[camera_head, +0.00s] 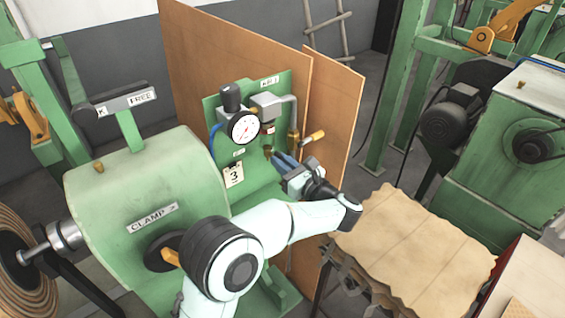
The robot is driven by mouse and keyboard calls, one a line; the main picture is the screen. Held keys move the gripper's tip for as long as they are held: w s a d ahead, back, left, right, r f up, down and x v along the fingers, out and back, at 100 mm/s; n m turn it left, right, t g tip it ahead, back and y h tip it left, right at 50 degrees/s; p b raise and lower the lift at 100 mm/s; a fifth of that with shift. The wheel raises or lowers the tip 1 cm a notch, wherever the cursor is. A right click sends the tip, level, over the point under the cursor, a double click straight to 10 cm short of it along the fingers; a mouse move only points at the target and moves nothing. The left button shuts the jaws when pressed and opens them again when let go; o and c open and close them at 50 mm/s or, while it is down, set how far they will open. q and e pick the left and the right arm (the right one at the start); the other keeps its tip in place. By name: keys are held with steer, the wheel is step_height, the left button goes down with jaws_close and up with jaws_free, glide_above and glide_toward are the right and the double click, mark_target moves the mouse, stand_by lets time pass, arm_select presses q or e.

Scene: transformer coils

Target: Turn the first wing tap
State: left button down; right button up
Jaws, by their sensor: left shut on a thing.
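A green panel (271,95) stands behind the clamp drum and carries a round white gauge (243,128) and small brass fittings. My left gripper (272,155) reaches the panel just below and right of the gauge, with its blue fingers pointing up and left. It is shut on a small brass wing tap (267,151), which the fingers partly hide. How far the tap is turned cannot be made out. My right gripper is not in view.
The green drum (150,185) marked CLAMP stands left of my arm. Brown boards (330,110) stand behind and right of the panel. A card marked 3 (234,176) hangs below the gauge. A stack of tan sheets (415,250) lies at the lower right.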

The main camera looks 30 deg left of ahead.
arm_select(q)
steer(key=shift+w+d+f+m+b, duration=0.15)
steer(key=shift+m+b, duration=0.85)
steer(key=shift+m, duration=3.45)
steer(key=shift+w+f+m+b, duration=0.1)
steer(key=shift+m+b, duration=0.9)
steer(key=shift+m, duration=3.45)
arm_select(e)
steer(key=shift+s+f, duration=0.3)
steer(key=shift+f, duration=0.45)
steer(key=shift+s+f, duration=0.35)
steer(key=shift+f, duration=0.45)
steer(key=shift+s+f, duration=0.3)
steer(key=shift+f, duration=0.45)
arm_select(q)
steer(key=c, duration=1.1)
jaws_free()
steer(key=shift+c, duration=0.2)
